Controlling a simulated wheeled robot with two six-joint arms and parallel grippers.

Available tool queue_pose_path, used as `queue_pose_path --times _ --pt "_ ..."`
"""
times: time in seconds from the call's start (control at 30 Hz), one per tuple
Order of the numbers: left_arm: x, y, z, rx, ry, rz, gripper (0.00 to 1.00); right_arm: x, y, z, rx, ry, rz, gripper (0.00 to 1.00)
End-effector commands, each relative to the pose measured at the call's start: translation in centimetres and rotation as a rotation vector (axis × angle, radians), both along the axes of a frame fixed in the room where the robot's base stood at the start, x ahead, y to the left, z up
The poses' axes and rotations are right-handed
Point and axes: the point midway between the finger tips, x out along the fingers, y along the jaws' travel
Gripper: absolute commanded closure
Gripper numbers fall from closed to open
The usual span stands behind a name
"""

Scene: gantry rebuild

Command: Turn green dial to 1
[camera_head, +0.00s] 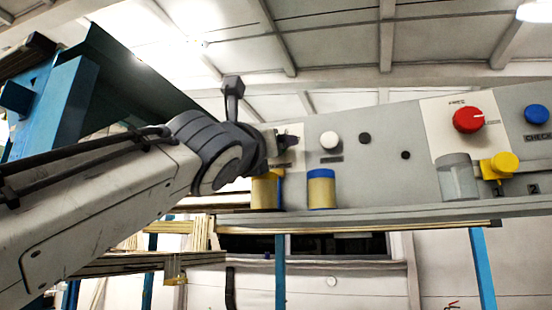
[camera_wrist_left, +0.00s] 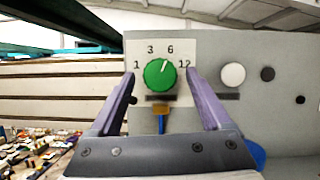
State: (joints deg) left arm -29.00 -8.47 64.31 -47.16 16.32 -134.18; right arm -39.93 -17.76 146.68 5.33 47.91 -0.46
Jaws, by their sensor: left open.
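The green dial (camera_wrist_left: 159,75) sits on a pale plate on the grey panel in the left wrist view. The numbers 1, 3, 6 and 12 run over it from left to right. Its white mark points up and slightly right, towards 6. My left gripper (camera_wrist_left: 161,80) is open, with one purple finger on each side of the dial. I cannot tell whether the fingers touch it. In the head view my left gripper (camera_head: 288,143) is at the panel's left end and hides the dial. My right gripper is not in view.
Right of the dial are a white button (camera_head: 329,140) and dark round parts.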

Motion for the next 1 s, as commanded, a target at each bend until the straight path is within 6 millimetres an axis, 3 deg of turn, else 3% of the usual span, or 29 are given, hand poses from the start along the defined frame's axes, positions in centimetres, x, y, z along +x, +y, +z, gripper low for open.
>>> queue_pose_path --times 0.27,0.5,1.0 --pt "0.1 -0.1 0.1 -0.001 -0.001 -0.002 0.18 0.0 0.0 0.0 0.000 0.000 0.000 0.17" --pt "0.1 -0.1 0.0 -0.001 -0.001 -0.001 1.00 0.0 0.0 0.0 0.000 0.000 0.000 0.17" --pt "0.0 -0.3 -0.1 -0.134 0.041 -0.001 1.00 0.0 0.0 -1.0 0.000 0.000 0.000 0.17"
